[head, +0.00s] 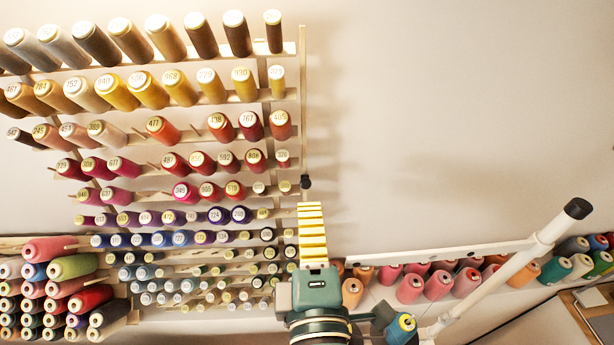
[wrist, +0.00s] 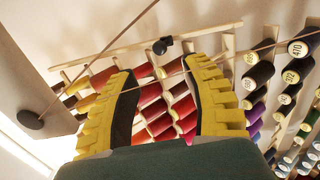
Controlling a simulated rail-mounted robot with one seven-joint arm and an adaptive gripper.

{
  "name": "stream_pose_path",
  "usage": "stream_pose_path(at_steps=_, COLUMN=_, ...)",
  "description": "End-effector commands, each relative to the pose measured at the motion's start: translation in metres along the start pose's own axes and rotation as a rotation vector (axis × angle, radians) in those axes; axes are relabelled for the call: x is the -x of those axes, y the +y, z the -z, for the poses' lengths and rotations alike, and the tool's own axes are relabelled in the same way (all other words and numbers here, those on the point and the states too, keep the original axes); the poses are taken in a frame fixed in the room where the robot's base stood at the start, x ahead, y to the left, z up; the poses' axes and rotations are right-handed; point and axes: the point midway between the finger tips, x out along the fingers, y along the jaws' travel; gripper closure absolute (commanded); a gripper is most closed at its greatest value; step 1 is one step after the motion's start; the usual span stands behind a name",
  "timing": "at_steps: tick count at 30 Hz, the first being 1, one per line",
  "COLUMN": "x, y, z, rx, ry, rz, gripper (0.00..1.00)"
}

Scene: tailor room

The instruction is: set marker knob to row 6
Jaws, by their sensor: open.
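The marker knob (head: 305,182) is a small black piece on the thin upright wooden rod (head: 303,110) along the right side of the thread rack. In the head view it is about level with the right end of the row of magenta and red spools marked 349, 905 and 519. My gripper (head: 311,206) has yellow ribbed fingers pointing up, with its tips just below the knob in the picture. In the wrist view the knob (wrist: 162,45) shows just beyond and between the open fingers (wrist: 160,68). Nothing is between the fingers; any gap in depth is unclear.
Rows of thread spools (head: 175,130) fill the wall rack left of the rod. Bare wall (head: 450,120) lies to the right. A white arm-like bar (head: 500,270) and a shelf of cones (head: 437,284) are at lower right. A dark disc (wrist: 30,120) shows in the wrist view.

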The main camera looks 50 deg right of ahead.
Motion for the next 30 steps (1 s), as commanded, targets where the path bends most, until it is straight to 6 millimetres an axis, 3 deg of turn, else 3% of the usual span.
stream_pose_path(at_steps=6, x=-0.052, y=0.002, z=-0.001, rx=0.0, ry=-0.004, rz=-0.001, gripper=0.53)
stream_pose_path(at_steps=10, x=-0.074, y=0.002, z=-0.001, rx=0.0, ry=-0.002, rz=-0.001, gripper=0.53)
stream_pose_path(at_steps=15, x=-0.086, y=0.0, z=-0.001, rx=0.001, ry=-0.001, rz=0.0, gripper=0.53)
stream_pose_path(at_steps=22, x=-0.086, y=0.0, z=0.0, rx=0.001, ry=0.0, rz=0.0, gripper=0.51)
stream_pose_path(at_steps=30, x=-0.086, y=0.0, z=0.0, rx=0.001, ry=0.0, rz=0.0, gripper=1.0)
